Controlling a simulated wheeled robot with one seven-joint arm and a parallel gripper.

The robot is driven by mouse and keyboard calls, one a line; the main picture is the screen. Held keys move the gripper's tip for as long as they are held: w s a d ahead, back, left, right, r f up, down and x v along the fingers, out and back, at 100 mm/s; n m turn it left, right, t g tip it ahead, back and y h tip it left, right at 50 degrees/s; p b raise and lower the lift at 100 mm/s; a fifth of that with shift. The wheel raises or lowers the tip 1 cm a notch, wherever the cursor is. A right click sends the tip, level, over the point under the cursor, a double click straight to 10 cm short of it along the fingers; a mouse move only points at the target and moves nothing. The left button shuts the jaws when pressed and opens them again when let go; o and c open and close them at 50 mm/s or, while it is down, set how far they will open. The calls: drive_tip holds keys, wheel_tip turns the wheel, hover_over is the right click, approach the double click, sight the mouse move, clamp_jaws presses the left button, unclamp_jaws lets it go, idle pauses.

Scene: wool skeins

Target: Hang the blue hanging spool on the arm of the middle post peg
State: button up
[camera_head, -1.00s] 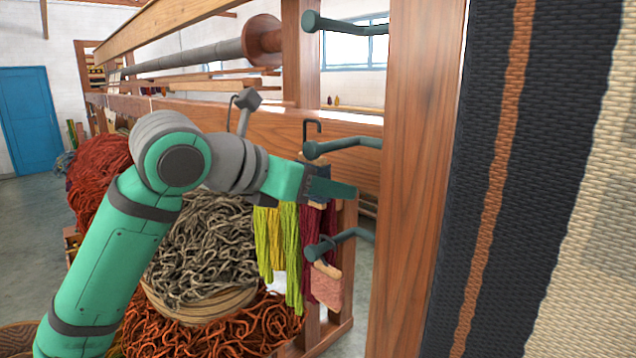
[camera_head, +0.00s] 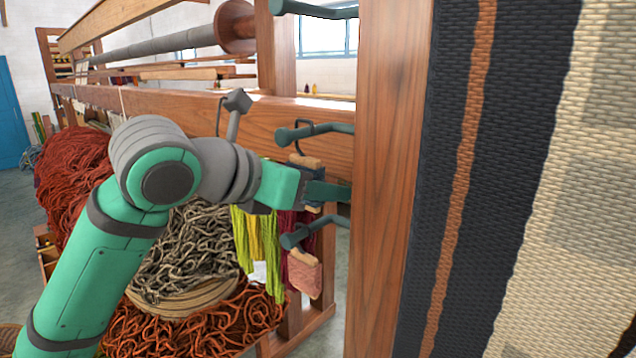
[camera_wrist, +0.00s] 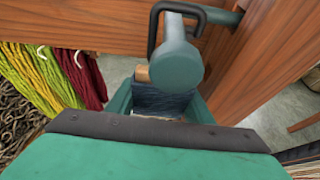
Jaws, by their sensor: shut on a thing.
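The blue hanging spool (camera_head: 311,207) has wooden ends and a dark wire hook (camera_head: 299,128); it hangs upright in my gripper (camera_head: 315,190). My gripper is shut on it just below the middle peg (camera_head: 318,132), a dark green arm with a round knob on the wooden post (camera_head: 385,180). In the wrist view the spool's blue body (camera_wrist: 165,102) shows between the jaws. The hook (camera_wrist: 153,30) arches over the peg behind its knob (camera_wrist: 175,65). Whether the hook rests on the peg I cannot tell.
An upper peg (camera_head: 315,10) is bare where visible. A lower peg (camera_head: 310,235) carries a pink spool (camera_head: 304,273). Yellow-green skeins (camera_head: 245,238) hang just left of it. A striped woven cloth (camera_head: 500,180) fills the right side. Wool heaps lie at left.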

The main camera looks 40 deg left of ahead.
drive_tip(key=shift+d, duration=0.1)
drive_tip(key=o, duration=1.1)
drive_tip(key=shift+s+a, duration=0.25)
drive_tip(key=v, duration=1)
drive_tip(key=shift+s+d+r, duration=0.1)
drive_tip(key=shift+s+r, duration=0.05)
drive_tip(key=shift+s, duration=0.2)
